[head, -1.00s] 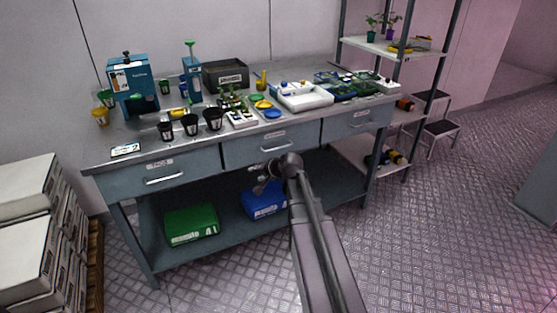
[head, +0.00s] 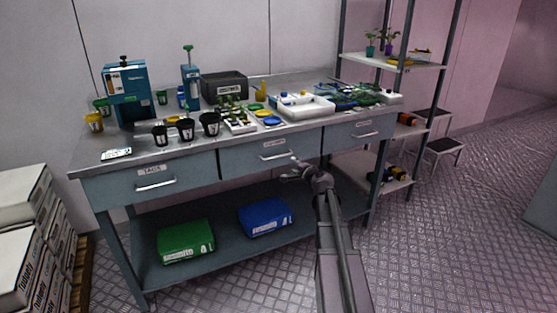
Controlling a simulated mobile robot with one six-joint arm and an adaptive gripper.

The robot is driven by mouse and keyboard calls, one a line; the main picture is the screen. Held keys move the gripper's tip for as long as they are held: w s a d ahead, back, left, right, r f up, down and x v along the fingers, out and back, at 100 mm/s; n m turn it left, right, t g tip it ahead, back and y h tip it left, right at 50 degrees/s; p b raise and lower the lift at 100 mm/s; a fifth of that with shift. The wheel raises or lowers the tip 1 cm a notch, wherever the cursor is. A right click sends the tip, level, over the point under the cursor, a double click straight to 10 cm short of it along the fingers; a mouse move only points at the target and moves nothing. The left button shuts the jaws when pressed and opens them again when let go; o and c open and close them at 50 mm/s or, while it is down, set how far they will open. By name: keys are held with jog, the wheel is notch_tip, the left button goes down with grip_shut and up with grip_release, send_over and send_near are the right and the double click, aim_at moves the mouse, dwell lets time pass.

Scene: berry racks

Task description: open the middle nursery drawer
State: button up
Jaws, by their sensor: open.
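The middle drawer (head: 248,164) is shut in the front of the grey workbench, between the left drawer marked TAGS (head: 152,186) and the right drawer (head: 350,136). Its silver bar handle (head: 276,155) runs level across its front, below a small label. My gripper (head: 284,175) is open and empty, at the end of my dark arm reaching in from below. In the picture it lies just below the middle drawer's handle. I cannot tell how far it stands from the drawer front, and I see no contact.
The benchtop holds black pots (head: 186,129), a white tray (head: 304,108) and a dark bin (head: 224,86). Green (head: 186,243) and blue (head: 266,217) boxes sit on the lower shelf. White cartons (head: 24,190) stand at left, a shelf rack (head: 390,55) at right.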

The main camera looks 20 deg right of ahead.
aim_at(279, 157)
jog(key=shift+w, duration=0.15)
jog(key=b+x, duration=0.2)
jog(key=x, duration=1.1)
jog(key=shift+w+b, duration=0.25)
jog(key=shift+b, duration=0.15)
grip_shut()
